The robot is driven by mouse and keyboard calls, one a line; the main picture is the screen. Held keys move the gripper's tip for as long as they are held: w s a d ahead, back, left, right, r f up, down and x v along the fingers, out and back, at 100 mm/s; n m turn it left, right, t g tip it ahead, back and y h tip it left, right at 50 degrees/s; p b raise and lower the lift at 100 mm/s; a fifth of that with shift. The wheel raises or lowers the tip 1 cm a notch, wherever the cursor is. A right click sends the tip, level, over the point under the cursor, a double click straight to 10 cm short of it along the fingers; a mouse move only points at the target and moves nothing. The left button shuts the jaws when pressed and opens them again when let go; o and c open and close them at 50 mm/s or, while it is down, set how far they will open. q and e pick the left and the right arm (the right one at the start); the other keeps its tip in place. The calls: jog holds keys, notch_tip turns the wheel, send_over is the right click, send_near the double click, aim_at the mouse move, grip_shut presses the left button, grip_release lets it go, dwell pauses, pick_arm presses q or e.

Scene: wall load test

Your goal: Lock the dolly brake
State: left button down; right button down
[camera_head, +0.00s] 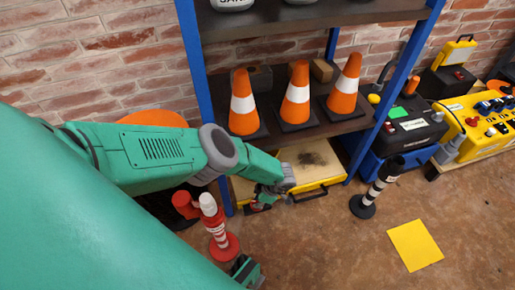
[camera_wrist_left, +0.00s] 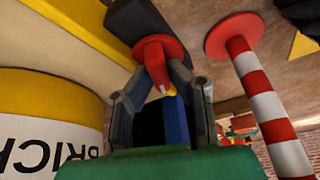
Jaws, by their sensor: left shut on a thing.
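My left gripper (camera_head: 262,199) reaches down in front of the lower shelf, beside a yellow drawer or platform (camera_head: 322,178). In the left wrist view its two fingers (camera_wrist_left: 160,88) close around the narrow end of a red part (camera_wrist_left: 154,50) with a round disc, which looks like a brake lever. The red part sits against a dark block (camera_wrist_left: 138,22), possibly a caster. The picture does not show clearly whether this is the dolly's brake or how far it is turned.
A red-and-white post (camera_head: 218,228) stands left of the gripper. Orange cones (camera_head: 296,92) stand on the shelf above. A black-and-white post (camera_head: 377,187) and a yellow floor square (camera_head: 415,245) are to the right. A barrel-like object with lettering (camera_wrist_left: 45,125) is close in the wrist view.

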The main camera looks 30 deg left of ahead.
pick_arm(q)
jog(key=shift+w+d+n, duration=0.1)
jog(key=shift+n, duration=0.5)
jog(key=shift+g, duration=0.3)
jog(key=c, duration=1.5)
grip_release()
jog(key=shift+c, duration=0.2)
jog(key=shift+w, duration=0.1)
jog(key=v, duration=0.7)
jog(key=shift+w+r, duration=0.1)
jog(key=shift+r, duration=0.05)
